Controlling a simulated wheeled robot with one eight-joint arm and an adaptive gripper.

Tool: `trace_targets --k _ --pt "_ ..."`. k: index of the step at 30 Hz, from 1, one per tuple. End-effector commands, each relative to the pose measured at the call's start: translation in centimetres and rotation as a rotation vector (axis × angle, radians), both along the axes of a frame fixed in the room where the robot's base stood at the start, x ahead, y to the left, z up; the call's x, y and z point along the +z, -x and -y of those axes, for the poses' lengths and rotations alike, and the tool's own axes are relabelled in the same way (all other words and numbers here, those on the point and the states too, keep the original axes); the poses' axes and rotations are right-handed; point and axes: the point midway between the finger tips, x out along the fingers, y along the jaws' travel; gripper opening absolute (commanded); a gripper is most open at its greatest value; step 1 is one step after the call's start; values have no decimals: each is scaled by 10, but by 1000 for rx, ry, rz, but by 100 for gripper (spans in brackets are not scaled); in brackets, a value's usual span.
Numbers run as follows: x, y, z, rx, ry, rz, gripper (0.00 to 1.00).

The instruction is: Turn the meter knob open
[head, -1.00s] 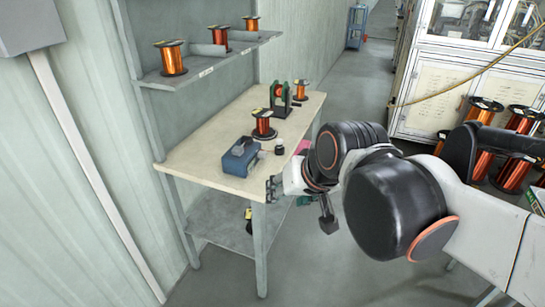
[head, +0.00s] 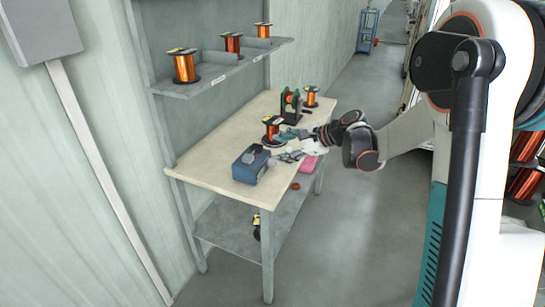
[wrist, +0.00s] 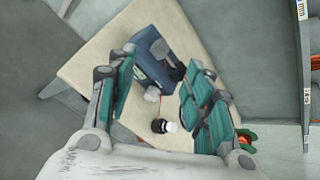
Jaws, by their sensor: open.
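The blue box-shaped meter (head: 250,165) stands on the light wooden bench top. In the wrist view the meter (wrist: 150,55) lies between and beyond my fingers. A pale rounded part (wrist: 152,94), which looks like its knob, sticks out from the meter's near side. My gripper (head: 291,146) is over the bench, to the right of the meter in the head view. I cannot tell how far the fingers are above the meter, or how the knob is set.
A small black-and-white jar (wrist: 163,126) stands close to the knob. A copper wire spool (head: 271,128) and a green winding stand (head: 291,105) are behind my gripper. A pink item (head: 309,164) lies by the bench's right edge. A shelf (head: 215,72) with spools is above.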

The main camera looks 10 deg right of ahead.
Motion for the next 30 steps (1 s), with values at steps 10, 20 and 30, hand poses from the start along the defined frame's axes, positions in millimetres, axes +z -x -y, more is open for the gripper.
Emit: trace_targets --k 10,20,30 --pt "-76 -48 49 -151 -497 -193 47" --pt "-143 -44 88 -192 -886 -352 47" --pt "-163 -41 91 -187 -994 -401 47"
